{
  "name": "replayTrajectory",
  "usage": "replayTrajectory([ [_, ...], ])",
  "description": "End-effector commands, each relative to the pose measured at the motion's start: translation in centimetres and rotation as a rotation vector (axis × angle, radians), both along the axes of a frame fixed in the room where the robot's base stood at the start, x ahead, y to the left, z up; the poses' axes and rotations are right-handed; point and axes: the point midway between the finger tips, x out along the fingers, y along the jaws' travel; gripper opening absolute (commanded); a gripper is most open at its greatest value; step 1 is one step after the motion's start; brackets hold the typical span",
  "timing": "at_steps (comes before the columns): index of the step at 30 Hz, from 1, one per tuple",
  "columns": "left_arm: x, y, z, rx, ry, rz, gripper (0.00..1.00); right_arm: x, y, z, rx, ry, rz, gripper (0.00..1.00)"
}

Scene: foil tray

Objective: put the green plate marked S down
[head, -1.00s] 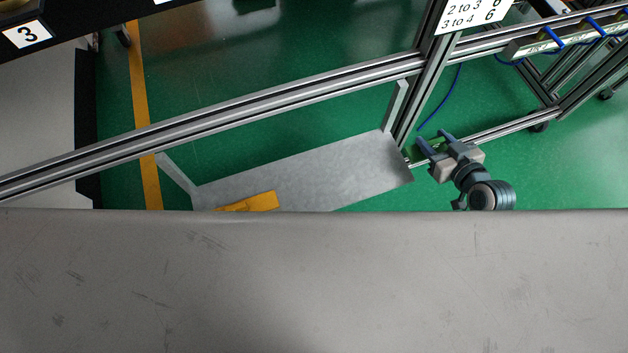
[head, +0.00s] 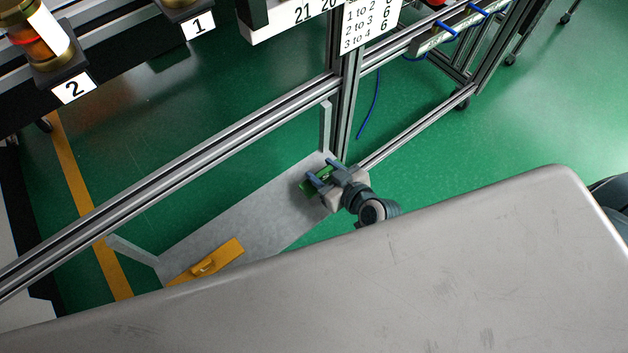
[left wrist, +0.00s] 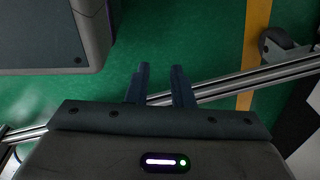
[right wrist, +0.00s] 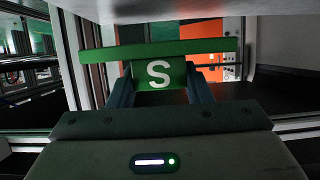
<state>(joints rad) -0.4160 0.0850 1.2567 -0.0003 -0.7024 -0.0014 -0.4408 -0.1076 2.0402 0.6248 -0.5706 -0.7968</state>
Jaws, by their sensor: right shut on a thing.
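The green plate marked S (right wrist: 158,50) is held level in my right gripper (right wrist: 160,90); the white S faces the camera in the right wrist view. In the head view my right gripper (head: 320,176) is over the right end of the grey metal tray (head: 225,220), with a bit of the green plate (head: 308,187) showing between and beside its fingers. I cannot tell whether the plate touches the tray. My left gripper (left wrist: 160,75) is open and empty in the left wrist view, above green floor.
A yellow-orange part (head: 206,263) lies at the tray's left end. An aluminium rail (head: 190,170) runs along behind the tray to an upright post (head: 346,110). A large grey body covers the front of the head view.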

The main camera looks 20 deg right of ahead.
Motion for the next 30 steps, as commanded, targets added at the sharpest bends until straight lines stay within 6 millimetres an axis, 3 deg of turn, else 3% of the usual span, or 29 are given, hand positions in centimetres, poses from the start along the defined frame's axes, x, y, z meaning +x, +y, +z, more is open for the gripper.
replayTrajectory([
  [3, -0.3, 0.1, -0.5, 0.000, 0.004, 0.001, 0.21, -0.3, 1.7, -0.1, 0.004, 0.002, -0.002, 0.21],
  [8, 0.0, 0.1, -0.8, 0.000, -0.002, 0.002, 0.21, -0.4, 2.6, -0.2, 0.001, 0.000, 0.000, 0.21],
  [18, 0.0, 0.1, -0.7, 0.000, 0.000, 0.002, 0.21, -0.4, 2.7, -3.7, -0.001, 0.001, 0.000, 0.21],
  [30, -0.2, 0.0, -0.5, 0.000, 0.011, 0.002, 0.21, -0.4, 2.6, -4.0, 0.000, -0.001, -0.001, 0.21],
])
